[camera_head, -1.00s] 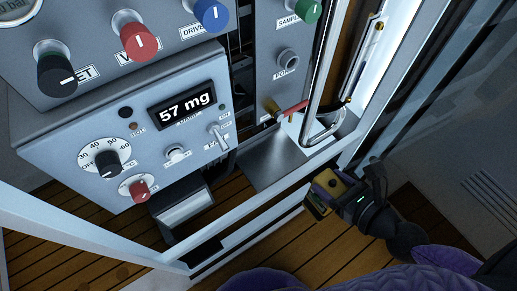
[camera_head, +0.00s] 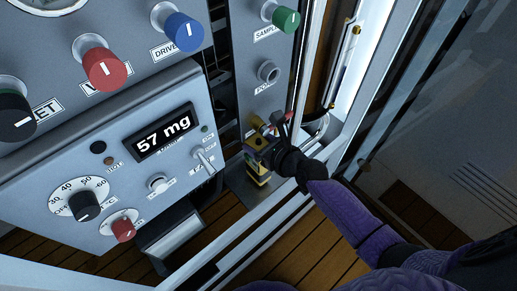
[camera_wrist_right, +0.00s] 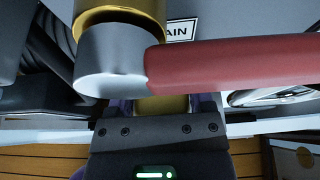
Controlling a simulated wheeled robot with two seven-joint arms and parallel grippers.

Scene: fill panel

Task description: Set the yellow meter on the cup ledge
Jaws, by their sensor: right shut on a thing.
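The yellow meter (camera_head: 256,167), a small yellow and black box, is held in my right gripper (camera_head: 268,152), which is shut on it. In the head view the meter is over the grey metal cup ledge (camera_head: 242,193) below the drain valve. I cannot tell whether it touches the ledge. In the right wrist view only a yellowish strip of the meter (camera_wrist_right: 162,105) shows between the fingers, behind the valve. My left gripper is out of view.
The drain valve, with a brass and grey body (camera_wrist_right: 112,62) and a red lever (camera_wrist_right: 235,62), is very close in front of the wrist camera. A bright vertical frame (camera_head: 352,120) stands right of the ledge. The panel display (camera_head: 164,131) reads 57 mg.

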